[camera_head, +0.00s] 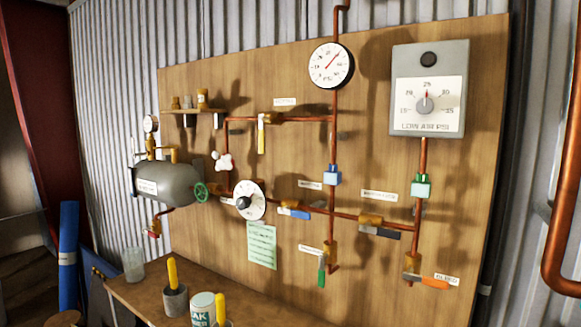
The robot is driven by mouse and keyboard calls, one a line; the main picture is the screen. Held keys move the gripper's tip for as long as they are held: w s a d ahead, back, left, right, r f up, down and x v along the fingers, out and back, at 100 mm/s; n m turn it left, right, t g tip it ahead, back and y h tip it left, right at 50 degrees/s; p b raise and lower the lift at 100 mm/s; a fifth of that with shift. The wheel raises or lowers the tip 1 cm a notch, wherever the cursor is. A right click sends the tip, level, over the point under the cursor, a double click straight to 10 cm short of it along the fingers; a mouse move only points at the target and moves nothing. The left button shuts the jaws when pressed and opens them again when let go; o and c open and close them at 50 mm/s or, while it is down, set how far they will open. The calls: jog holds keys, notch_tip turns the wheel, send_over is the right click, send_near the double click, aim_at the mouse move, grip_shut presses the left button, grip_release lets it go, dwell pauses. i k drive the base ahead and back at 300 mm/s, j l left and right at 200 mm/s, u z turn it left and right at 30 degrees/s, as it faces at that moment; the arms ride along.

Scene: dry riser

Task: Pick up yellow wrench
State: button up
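No thing in view is clearly a wrench. A yellow upright handle (172,272) sticks up out of a grey cup (175,302) on the wooden bench (255,312). A second yellow upright handle (220,307) stands to the right of a pale can (202,308) at the lower picture edge, its base cut off. I cannot tell whether either belongs to the yellow wrench. A yellow lever (261,137) hangs from a brass valve on the wooden board (290,85). My gripper is not in view.
Copper pipes, valves, gauges and a grey pressure box (428,88) cover the board above the bench. A grey tank (168,183) with a green handwheel (201,192) juts out on the left. A clear jar (133,264) stands at the bench's left end.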

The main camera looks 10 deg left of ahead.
aim_at(172, 260)
jog(key=i+j, duration=0.15)
jog(key=j, duration=0.2)
jog(key=i+j, duration=0.1)
jog(key=j, duration=0.3)
jog(key=i+j, duration=0.15)
jog(key=j, duration=0.2)
jog(key=i+j, duration=0.15)
jog(key=j, duration=0.25)
jog(key=i+j, duration=0.15)
jog(key=j, duration=0.2)
jog(key=i+j+z, duration=0.1)
jog(key=j, duration=0.25)
jog(key=i+j, duration=0.15)
jog(key=j, duration=0.25)
